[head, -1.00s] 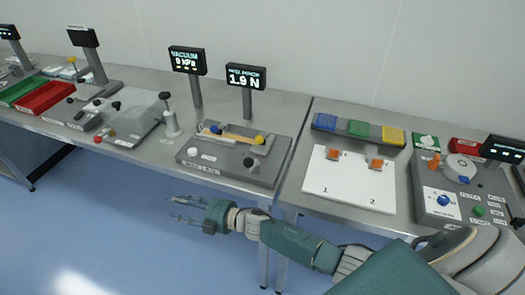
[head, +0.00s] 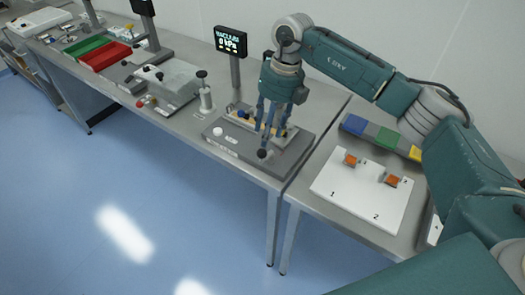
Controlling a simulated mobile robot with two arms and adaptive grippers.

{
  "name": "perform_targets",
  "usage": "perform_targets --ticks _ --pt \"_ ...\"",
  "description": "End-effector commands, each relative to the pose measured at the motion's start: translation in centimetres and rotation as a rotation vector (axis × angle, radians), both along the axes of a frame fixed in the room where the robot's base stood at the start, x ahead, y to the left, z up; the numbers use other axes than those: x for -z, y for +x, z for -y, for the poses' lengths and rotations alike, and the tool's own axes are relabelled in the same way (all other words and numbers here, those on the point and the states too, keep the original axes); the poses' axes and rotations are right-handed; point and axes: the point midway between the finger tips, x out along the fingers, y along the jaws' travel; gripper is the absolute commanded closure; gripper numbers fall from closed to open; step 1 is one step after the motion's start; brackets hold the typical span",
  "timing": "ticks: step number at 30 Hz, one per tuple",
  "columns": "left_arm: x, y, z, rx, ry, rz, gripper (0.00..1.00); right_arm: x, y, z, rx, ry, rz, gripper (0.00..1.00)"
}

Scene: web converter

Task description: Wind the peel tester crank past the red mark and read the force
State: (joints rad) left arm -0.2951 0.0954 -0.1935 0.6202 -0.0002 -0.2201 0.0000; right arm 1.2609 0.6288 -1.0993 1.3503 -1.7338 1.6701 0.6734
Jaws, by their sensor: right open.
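The peel tester (head: 223,143) is a grey flat unit near the front edge of the table, with a white button (head: 217,131) at its left. My right gripper (head: 268,138) points down over its right part, fingers apart. The black crank knob (head: 262,154) shows at the lower ends of the fingers; I cannot tell whether they touch it. I cannot make out a red mark. My left gripper is not in view.
The vacuum display (head: 231,42) reads 0 kPa on its post. A white board (head: 345,204) with two orange pieces lies on the right table, with blue, green and yellow blocks (head: 384,138) behind it. Green and red trays (head: 104,54) stand far left.

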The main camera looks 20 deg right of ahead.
Motion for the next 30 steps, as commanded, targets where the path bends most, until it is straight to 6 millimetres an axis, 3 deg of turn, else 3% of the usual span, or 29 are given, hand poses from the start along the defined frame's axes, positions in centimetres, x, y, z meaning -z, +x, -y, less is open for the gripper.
perform_targets --ticks 6,10,15,27,30 --pt "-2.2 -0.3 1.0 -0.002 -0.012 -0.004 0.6 3.8 -0.2 -1.0 -0.003 0.003 -0.006 0.58" --pt "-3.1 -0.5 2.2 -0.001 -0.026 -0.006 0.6 6.1 -0.2 -1.4 -0.003 0.005 -0.004 0.58" --pt "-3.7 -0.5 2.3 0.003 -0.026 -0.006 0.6 8.2 -0.1 -1.8 -0.003 0.006 -0.002 0.58" --pt "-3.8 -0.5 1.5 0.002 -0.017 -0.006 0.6 9.2 0.0 -2.0 -0.004 0.006 0.001 0.58" --pt "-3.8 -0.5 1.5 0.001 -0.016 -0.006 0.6 9.1 0.0 -2.0 -0.004 0.006 0.001 0.78"
